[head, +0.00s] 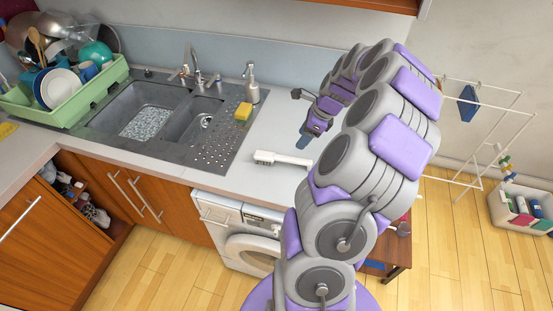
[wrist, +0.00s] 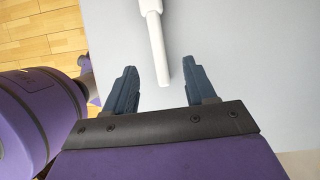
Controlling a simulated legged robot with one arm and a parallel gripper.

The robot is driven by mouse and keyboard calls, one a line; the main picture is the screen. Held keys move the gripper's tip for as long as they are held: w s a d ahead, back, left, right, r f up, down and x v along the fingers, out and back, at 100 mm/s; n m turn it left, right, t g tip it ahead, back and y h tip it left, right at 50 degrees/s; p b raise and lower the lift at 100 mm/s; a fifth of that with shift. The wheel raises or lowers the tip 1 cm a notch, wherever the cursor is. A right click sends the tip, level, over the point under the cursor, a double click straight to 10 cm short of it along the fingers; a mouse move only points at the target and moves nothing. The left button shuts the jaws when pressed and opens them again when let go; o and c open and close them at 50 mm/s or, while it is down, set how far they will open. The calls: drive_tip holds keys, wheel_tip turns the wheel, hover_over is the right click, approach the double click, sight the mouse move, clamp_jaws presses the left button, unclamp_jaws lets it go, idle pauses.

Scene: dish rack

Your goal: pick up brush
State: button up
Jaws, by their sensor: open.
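A white brush (head: 283,159) lies on the grey countertop to the right of the sink in the head view, its bristled head toward the left and its handle toward the right. In the wrist view the brush handle (wrist: 157,45) comes down from the top, and its end lies just ahead of and between the fingertips. My gripper (wrist: 161,75) is open and empty, with two dark blue fingers on either side of the handle's line. In the head view my gripper (head: 303,140) is over the counter, just right of the brush. The brush head is out of the wrist view.
A double sink (head: 160,115) with a tap lies to the left. A soap dispenser (head: 251,83) and yellow sponge (head: 244,111) stand behind the brush. A green dish rack (head: 75,100) is at the far left. The counter (head: 268,130) around the brush is clear.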

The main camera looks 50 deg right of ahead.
sight(285, 157)
drive_tip(key=x, duration=0.4)
drive_tip(key=a+b+x, duration=0.1)
drive_tip(key=x, duration=0.3)
drive_tip(key=shift+a+b, duration=0.25)
drive_tip(key=shift+b, duration=0.05)
drive_tip(key=shift+w+d+f, duration=0.15)
drive_tip(key=shift+w+f, duration=0.1)
drive_tip(key=shift+f, duration=0.45)
drive_tip(key=b+x, duration=0.1)
drive_tip(key=x, duration=0.2)
drive_tip(key=shift+w+d+f+b, duration=0.1)
drive_tip(key=shift+w+f+b, duration=0.15)
drive_tip(key=shift+b, duration=0.15)
drive_tip(key=shift+f, duration=0.2)
drive_tip(key=shift+a+r, duration=0.15)
drive_tip(key=shift+a, duration=0.15)
drive_tip(key=shift+c, duration=0.5)
drive_tip(key=shift+d, duration=0.15)
drive_tip(key=c, duration=0.6)
clamp_jaws()
